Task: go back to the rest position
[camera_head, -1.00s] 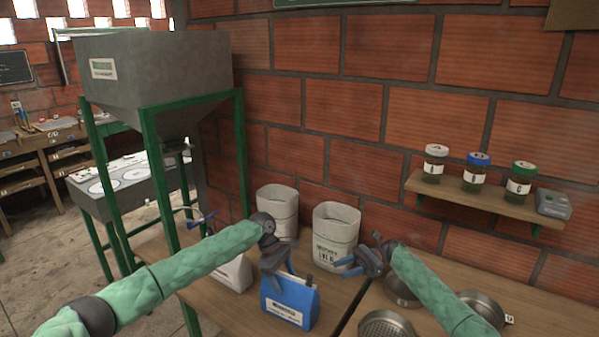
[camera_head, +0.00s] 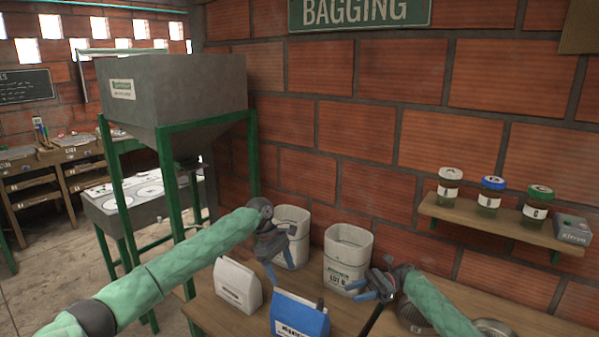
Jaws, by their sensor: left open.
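My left gripper (camera_head: 268,262) is open and empty, raised above the table between the white bag and a white bin. Its green-sleeved arm comes in from the left. A blue bag (camera_head: 300,316) stands below it at the table's front, apart from the fingers. A white bag (camera_head: 238,285) stands to the left of the blue one. My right gripper (camera_head: 362,287) is in front of the lot bin (camera_head: 348,252), with its fingers pointing left. Nothing shows between its fingers, and I cannot tell how far they are apart.
A second white bin (camera_head: 293,222) stands by the brick wall. A wall shelf (camera_head: 490,223) holds several jars and a grey box (camera_head: 572,230). A grey hopper on a green frame (camera_head: 172,95) stands at the left. Metal sieves (camera_head: 412,318) lie under my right arm.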

